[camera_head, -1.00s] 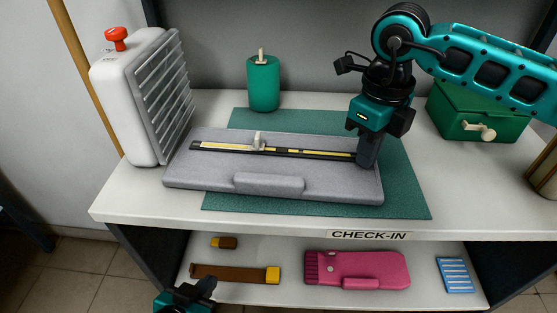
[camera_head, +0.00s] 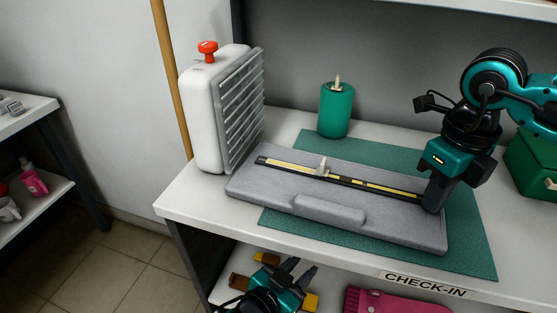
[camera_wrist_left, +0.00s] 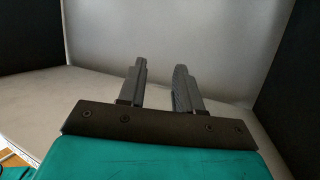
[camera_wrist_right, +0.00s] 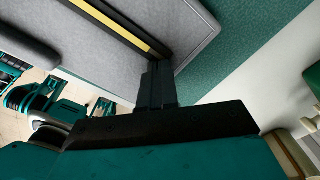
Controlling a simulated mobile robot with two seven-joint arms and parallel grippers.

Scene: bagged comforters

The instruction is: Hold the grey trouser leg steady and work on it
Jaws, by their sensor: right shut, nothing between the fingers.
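The grey trouser leg (camera_head: 290,197) appears as a flat, padded grey slab on a green mat (camera_head: 478,250). A black and yellow zip-like strip (camera_head: 375,188) runs along it, with a small pale upright tab (camera_head: 323,166) near its middle. My right gripper (camera_head: 432,208) is shut and empty, its tips down at the strip's right end; the right wrist view (camera_wrist_right: 155,70) shows them over the grey surface. I cannot tell if they touch it. My left gripper (camera_head: 300,268) is open and empty, low in front of the shelf edge, also seen in the left wrist view (camera_wrist_left: 160,70).
A white case with a ribbed grey side (camera_head: 205,120) stands left of the slab. A green cylinder (camera_head: 336,110) stands behind it and a green box (camera_head: 530,170) at the right. Brown pieces and a pink item (camera_head: 395,302) lie on the lower shelf.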

